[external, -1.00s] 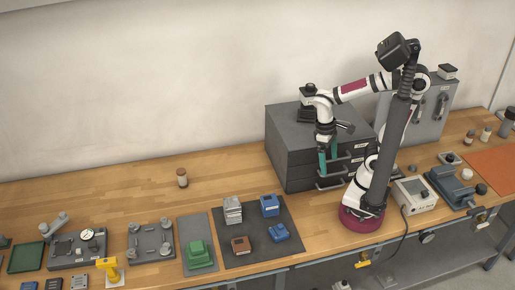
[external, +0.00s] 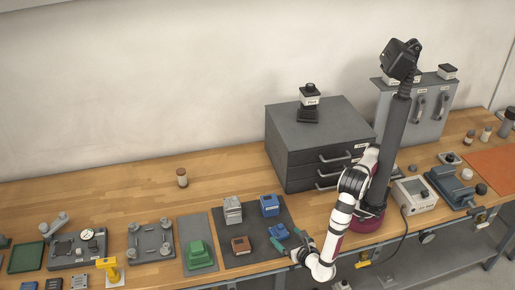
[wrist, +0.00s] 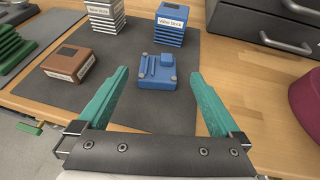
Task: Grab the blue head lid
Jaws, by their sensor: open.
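The blue head lid (wrist: 157,72) is a low blue block with raised ribs and corner bosses, lying on the dark mat (wrist: 160,112). It also shows in the external view (external: 278,231), partly covered by my gripper. My gripper (wrist: 158,78) is open, with its two teal fingers spread wide to the left and right of the lid in the wrist view. Nothing is between the fingers at their near part. In the external view my gripper (external: 285,240) reaches over the front right of the mat, close to the lid.
A labelled blue block (wrist: 171,22) stands behind the lid, and a grey block (wrist: 104,15) behind left. A brown block (wrist: 70,63) lies to its left. The drawer cabinet (wrist: 270,30) is at the back right. Bare wood lies right of the mat.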

